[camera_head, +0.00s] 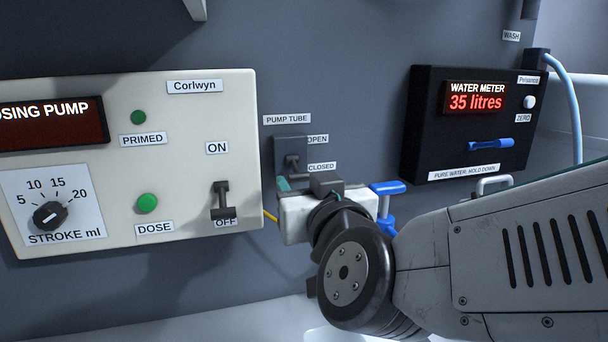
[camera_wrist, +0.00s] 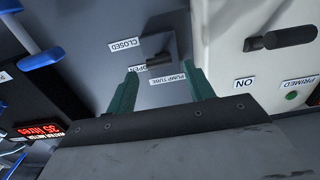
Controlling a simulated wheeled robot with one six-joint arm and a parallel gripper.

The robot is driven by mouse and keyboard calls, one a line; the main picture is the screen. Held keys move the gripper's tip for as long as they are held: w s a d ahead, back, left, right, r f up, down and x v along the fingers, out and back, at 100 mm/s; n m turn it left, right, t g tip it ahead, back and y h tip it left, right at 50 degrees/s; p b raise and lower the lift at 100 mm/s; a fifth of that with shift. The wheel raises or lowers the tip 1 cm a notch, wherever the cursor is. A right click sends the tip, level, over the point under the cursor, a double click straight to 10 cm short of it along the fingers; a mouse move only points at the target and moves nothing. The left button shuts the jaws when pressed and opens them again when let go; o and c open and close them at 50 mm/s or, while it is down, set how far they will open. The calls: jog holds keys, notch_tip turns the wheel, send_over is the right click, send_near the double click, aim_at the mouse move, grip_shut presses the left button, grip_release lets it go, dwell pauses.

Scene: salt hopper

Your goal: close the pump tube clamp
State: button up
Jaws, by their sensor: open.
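The pump tube clamp is a small dark lever on a grey plate (camera_head: 290,148) under the PUMP TUBE label, with OPEN and CLOSED labels at its right. In the wrist view the lever (camera_wrist: 159,61) sticks out beside the OPEN label; its exact setting is hard to tell. My gripper (camera_wrist: 162,74) is open, with its green fingers apart and the lever between or just beyond their tips. It does not visibly touch the lever. In the head view one green fingertip (camera_head: 283,184) shows just below the plate; the rest is hidden by my wrist.
The cream dosing pump box (camera_head: 185,120) stands close at the left, with a dark ON/OFF switch (camera_head: 222,200). A blue-handled valve (camera_head: 387,188) is close to my wrist at the right. The black water meter (camera_head: 415,125) is further right.

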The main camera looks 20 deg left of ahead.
aim_at(300, 181)
jog(key=shift+x, duration=2.3)
jog(key=c, duration=1)
jog(key=shift+w+f+t+y, duration=0.1)
jog(key=shift+f+t+y, duration=0.35)
jog(key=shift+t, duration=0.35)
jog(key=o, duration=1)
